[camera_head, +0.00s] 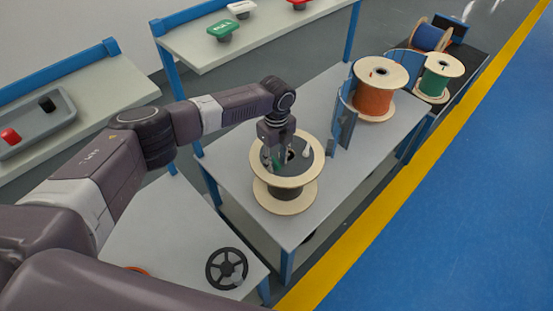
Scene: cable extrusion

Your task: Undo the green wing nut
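A spool (284,200) with pale wooden flanges and dark cable stands on the grey table, below my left gripper (283,163). The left gripper points down at the spool's dark top, close to its centre. A small green patch shows between or beside its fingers; it may be a green wing nut, mostly hidden by the gripper. Whether the fingers are closed on it is too small to tell. My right gripper is out of view.
An orange spool (374,100) stands behind blue-grey curved panels (343,118); green (436,85) and blue (429,37) spools stand farther back. A black handwheel (227,268) lies on the near table. A grey tray (60,122) holds red and black pieces at left.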

